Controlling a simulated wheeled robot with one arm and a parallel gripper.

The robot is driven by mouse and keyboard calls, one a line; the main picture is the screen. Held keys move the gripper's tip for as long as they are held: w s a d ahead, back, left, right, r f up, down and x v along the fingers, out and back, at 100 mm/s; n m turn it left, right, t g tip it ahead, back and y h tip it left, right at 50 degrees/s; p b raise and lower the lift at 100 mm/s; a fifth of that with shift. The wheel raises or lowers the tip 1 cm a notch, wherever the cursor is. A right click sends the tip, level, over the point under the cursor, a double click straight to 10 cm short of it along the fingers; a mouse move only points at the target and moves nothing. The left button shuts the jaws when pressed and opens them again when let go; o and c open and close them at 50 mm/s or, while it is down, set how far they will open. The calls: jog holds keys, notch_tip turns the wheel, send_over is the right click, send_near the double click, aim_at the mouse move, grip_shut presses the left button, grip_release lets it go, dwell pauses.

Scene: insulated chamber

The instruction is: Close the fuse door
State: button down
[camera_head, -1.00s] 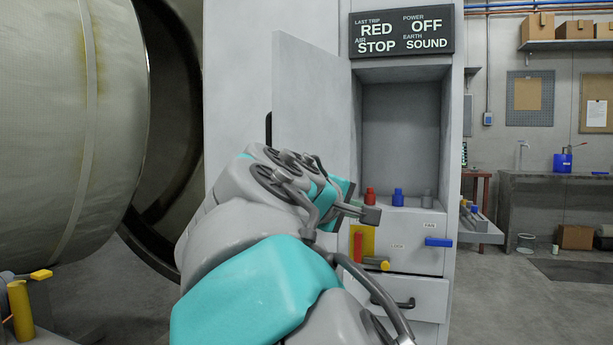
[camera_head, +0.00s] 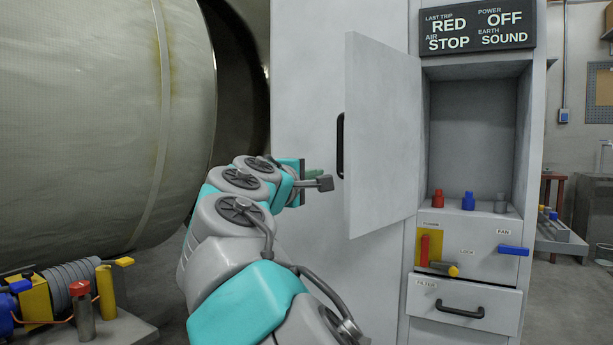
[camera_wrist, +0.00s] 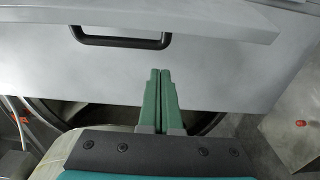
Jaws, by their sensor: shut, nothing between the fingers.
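The fuse door (camera_head: 384,135) is a grey panel standing open at the left of the cabinet's recess (camera_head: 470,135). A black handle (camera_head: 340,145) shows by its left edge. The handle (camera_wrist: 120,39) and a grey panel edge also show in the wrist view. My gripper (camera_head: 325,183) is left of the door's lower part, apart from it. In the wrist view its green fingers (camera_wrist: 159,75) are shut together and empty, pointing at the grey panel, below the handle in the picture. I cannot tell whether the tips touch the panel.
Inside the recess stand a red fuse (camera_head: 438,198), a blue fuse (camera_head: 468,201) and a grey fuse (camera_head: 500,203). Below are a red lever (camera_head: 424,249), a blue fan switch (camera_head: 513,250) and a filter drawer (camera_head: 465,305). A large round chamber (camera_head: 100,130) fills the left.

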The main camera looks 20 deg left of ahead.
jog(key=shift+w+d, duration=0.25)
jog(key=shift+d, duration=0.75)
jog(key=shift+w+d, duration=0.25)
jog(key=shift+d, duration=0.7)
jog(key=shift+d, duration=0.1)
